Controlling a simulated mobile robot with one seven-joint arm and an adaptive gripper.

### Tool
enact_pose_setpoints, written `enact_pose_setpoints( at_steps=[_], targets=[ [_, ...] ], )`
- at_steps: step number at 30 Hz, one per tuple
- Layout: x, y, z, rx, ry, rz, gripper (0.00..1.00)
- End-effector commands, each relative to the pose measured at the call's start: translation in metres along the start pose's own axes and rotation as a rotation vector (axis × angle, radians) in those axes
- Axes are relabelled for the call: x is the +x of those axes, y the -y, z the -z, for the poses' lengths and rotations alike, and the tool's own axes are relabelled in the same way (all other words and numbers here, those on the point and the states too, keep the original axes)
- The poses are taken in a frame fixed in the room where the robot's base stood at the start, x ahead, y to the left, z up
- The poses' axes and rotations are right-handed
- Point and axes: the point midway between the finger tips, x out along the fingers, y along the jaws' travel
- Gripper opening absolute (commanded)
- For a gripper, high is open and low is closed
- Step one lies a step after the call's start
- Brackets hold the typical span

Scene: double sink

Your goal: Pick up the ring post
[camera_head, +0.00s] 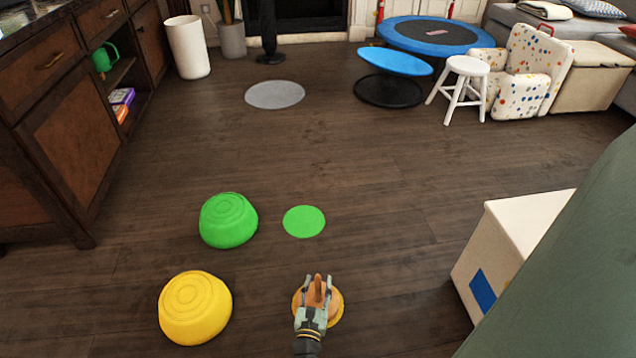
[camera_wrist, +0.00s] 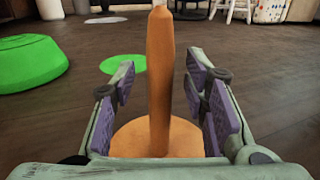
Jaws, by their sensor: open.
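The ring post is an orange upright post on a round base; in the head view its base (camera_head: 337,306) shows around my gripper (camera_head: 318,288) at the bottom centre. In the wrist view the post (camera_wrist: 160,75) stands upright between the two purple-padded fingers of my gripper (camera_wrist: 163,90). The fingers are open, with a gap visible on each side of the post. The round base sits on the floor below the fingers. Part of the base is hidden by my gripper.
A yellow dome (camera_head: 195,308) and a green dome (camera_head: 228,220) lie on the floor to the left. A flat green disc (camera_head: 304,221) lies beyond the post. A white box (camera_head: 510,245) stands to the right. The floor farther out is mostly clear.

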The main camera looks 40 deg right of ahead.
Motion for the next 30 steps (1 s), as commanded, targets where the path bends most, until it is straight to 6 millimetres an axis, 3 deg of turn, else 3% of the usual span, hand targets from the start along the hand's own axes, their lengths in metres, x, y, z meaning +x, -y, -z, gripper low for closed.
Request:
enact_pose_setpoints(
  at_steps=[12, 30],
  targets=[
    [-0.0037, 0.0014, 0.0, 0.0, 0.0, 0.001, 0.4],
    [-0.0036, 0.0012, 0.0, 0.001, 0.0, 0.001, 0.0]
  ],
)
